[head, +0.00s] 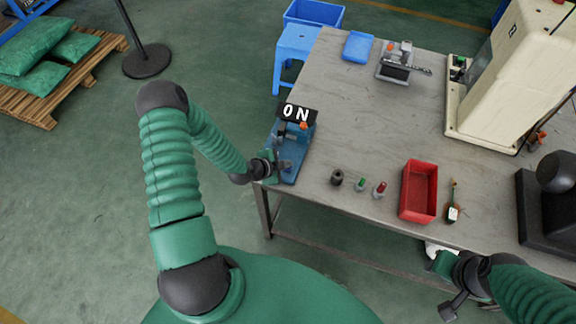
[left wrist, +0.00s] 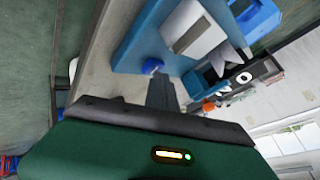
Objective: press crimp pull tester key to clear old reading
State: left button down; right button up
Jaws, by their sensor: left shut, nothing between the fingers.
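On the grey table (head: 330,110) stand a dark cylinder (head: 337,177), a green-topped piece (head: 361,184), a red-topped piece (head: 380,188) and a red tray (head: 418,192). A small fixture (head: 397,62) and blue tray (head: 357,46) are farther back. A large cream machine (head: 525,70) stands right.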

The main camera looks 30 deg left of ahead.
pick_arm(q)
jog(key=shift+r+p, duration=0.5)
jog(key=shift+r, duration=0.35)
notch_tip(320, 180, up, 5)
jog(key=p, duration=0.4)
dwell(0.4)
